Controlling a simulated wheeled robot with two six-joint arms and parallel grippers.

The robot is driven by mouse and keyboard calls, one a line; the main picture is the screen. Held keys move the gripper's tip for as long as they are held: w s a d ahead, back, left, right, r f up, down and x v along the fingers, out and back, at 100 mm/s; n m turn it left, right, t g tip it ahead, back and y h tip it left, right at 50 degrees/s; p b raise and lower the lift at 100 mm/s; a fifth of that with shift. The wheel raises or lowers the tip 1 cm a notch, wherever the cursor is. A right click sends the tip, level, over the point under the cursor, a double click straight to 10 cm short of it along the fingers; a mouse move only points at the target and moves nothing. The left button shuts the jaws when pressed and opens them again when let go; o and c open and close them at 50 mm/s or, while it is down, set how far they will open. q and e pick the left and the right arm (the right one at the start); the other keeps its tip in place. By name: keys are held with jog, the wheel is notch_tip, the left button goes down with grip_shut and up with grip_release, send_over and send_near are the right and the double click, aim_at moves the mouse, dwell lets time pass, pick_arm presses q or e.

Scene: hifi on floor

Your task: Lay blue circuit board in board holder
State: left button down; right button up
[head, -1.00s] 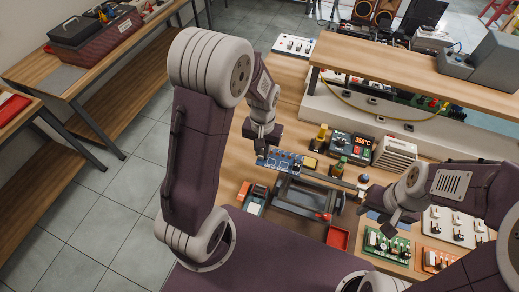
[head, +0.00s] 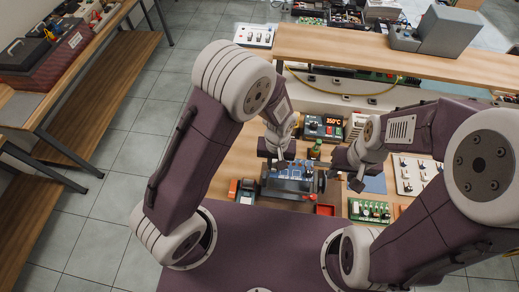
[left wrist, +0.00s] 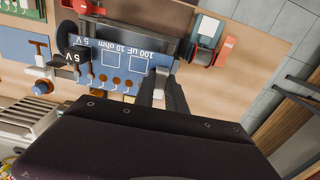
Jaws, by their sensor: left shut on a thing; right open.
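The blue circuit board (head: 291,170) is held at one edge by my left gripper (head: 281,162), which is shut on it. The board's printed face shows in the left wrist view (left wrist: 112,62), with my left fingers (left wrist: 164,92) at its right end. The dark board holder (head: 288,190) lies directly below or around the board; part of its frame (left wrist: 128,22) shows beyond the board in the left wrist view. I cannot tell whether the board touches it. My right gripper (head: 350,172) is open and empty, just right of the holder.
A green circuit board (head: 368,210) lies further right. Orange and white items (head: 243,190) lie to the left. A raised shelf (head: 340,50) spans the back.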

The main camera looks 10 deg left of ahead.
aim_at(276, 174)
pick_arm(q)
jog(key=shift+s+d, duration=0.5)
jog(key=shift+d, duration=0.05)
notch_tip(276, 174, down, 4)
jog(key=b, duration=0.4)
jog(key=shift+f, duration=0.15)
jog(key=shift+f+b, duration=0.35)
jog(key=shift+f, duration=0.3)
jog(key=shift+f, duration=0.15)
dwell(0.7)
jog(key=c, duration=1.3)
grip_release()
jog(key=shift+o, duration=0.3)
